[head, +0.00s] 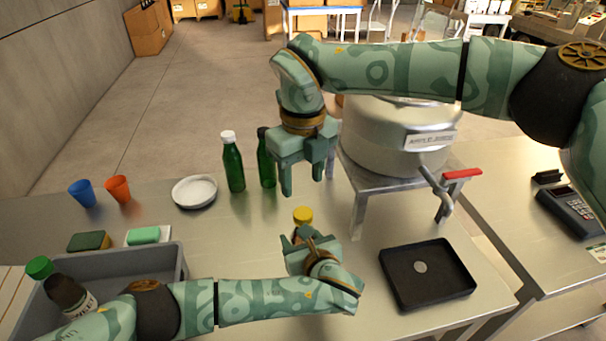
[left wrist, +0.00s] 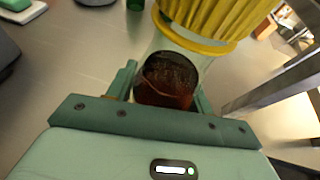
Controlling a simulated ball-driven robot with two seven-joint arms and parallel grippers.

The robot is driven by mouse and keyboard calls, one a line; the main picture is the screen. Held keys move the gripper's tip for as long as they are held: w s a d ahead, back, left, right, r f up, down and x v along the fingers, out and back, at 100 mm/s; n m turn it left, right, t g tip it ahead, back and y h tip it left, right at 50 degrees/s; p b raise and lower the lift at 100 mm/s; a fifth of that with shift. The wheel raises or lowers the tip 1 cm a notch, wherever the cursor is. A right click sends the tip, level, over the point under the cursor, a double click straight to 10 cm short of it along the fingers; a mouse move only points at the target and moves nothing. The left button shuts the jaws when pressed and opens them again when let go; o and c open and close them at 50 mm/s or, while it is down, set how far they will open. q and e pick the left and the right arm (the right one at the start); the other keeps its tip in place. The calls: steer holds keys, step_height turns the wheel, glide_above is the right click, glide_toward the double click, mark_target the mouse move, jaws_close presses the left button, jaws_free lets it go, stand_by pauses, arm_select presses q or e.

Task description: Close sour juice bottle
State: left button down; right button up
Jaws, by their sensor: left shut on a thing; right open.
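A small clear bottle (left wrist: 168,82) of dark reddish juice stands between the fingers of my left gripper (left wrist: 163,92), which is shut on it. A yellow ribbed cap (left wrist: 205,18) is at the bottle's top; I cannot tell how tightly it sits. In the head view the yellow cap (head: 303,214) shows just beyond my left gripper (head: 304,240), and the bottle's body is mostly hidden. My right gripper (head: 303,184) points down, open and empty, above and slightly behind the cap. The label is not visible, so I cannot confirm this is the sour juice.
Green bottles with a white cap (head: 228,137) and a dark cap stand behind. A metal stand (head: 358,215) with a red-handled tap (head: 462,174) is to the right. A black tray (head: 398,290) holds a coin-like disc. A grey crate (head: 165,262) with bottles is at left.

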mark_target(303, 212)
steer(key=n, duration=0.9)
steer(key=shift+s, duration=0.1)
steer(key=n, duration=0.8)
steer(key=shift+f, duration=4)
